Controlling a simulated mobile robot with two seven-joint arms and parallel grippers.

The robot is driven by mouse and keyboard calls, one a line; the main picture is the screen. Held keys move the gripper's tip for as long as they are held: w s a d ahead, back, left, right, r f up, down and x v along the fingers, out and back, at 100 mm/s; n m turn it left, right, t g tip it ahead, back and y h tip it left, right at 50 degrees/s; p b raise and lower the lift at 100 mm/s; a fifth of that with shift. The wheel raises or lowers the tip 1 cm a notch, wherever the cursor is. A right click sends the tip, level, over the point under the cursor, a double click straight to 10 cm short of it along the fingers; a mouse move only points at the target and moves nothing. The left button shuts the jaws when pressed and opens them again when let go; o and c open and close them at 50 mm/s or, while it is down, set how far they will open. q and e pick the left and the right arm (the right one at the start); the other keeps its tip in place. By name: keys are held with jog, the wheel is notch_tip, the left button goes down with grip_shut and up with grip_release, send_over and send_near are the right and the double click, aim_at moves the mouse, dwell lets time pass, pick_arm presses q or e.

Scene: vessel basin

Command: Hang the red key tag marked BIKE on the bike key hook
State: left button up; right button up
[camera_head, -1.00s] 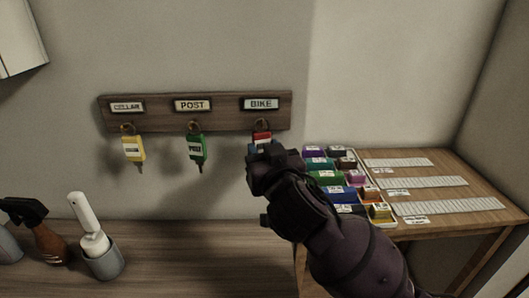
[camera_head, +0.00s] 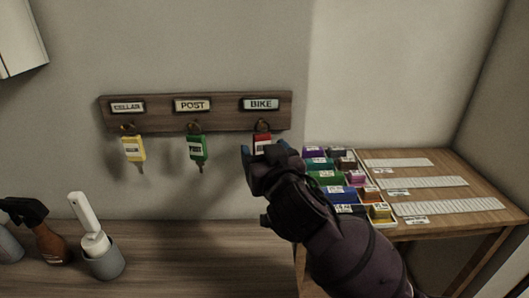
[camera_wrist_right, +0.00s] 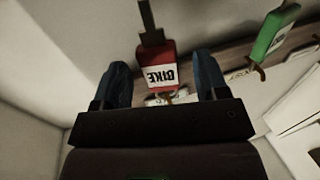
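The red key tag marked BIKE (camera_head: 262,139) hangs below the BIKE label (camera_head: 261,104), its ring at the bike key hook (camera_head: 262,125). In the right wrist view the red tag (camera_wrist_right: 155,60) appears upside down, with its key pointing up in the picture. My right gripper (camera_head: 264,150) is just in front of the tag, which it partly hides in the head view. Its fingers (camera_wrist_right: 164,82) are spread wide on both sides of the tag, with gaps showing. My left gripper is not in view.
The wooden key rack (camera_head: 225,121) also holds a yellow tag (camera_head: 133,149) under CELLAR and a green tag (camera_head: 197,147) under POST. A counter (camera_head: 185,255) lies below, with a grey cup (camera_head: 103,261) and bottles at left. A side table (camera_head: 440,165) bears a tray of coloured blocks.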

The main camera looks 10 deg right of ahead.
jog(key=shift+s+p, duration=0.7)
jog(key=shift+s, duration=4.65)
jog(key=s+d+f+g+h, duration=0.1)
jog(key=s+d+f+g, duration=0.15)
jog(key=f, duration=0.25)
jog(key=s+d+f+m+g+h, duration=0.1)
jog(key=d+f+g, duration=0.25)
jog(key=f, duration=0.25)
jog(key=s+d+f+g+h, duration=0.1)
jog(key=s+d+f+g, duration=0.1)
jog(key=d+f, duration=0.25)
jog(key=s+d+f+g, duration=0.3)
jog(key=s+f, duration=0.3)
jog(key=s, duration=0.1)
jog(key=s+d+f+g, duration=0.3)
jog(key=s+f, duration=0.2)
jog(key=s, duration=0.2)
jog(key=w+f+n+t+y, duration=0.1)
jog(key=w+f+t, duration=0.6)
jog(key=f, duration=0.3)
jog(key=shift+w+a+f+t+y, duration=0.2)
jog(key=shift+w+a+t+y, duration=0.1)
jog(key=shift+w+t, duration=0.15)
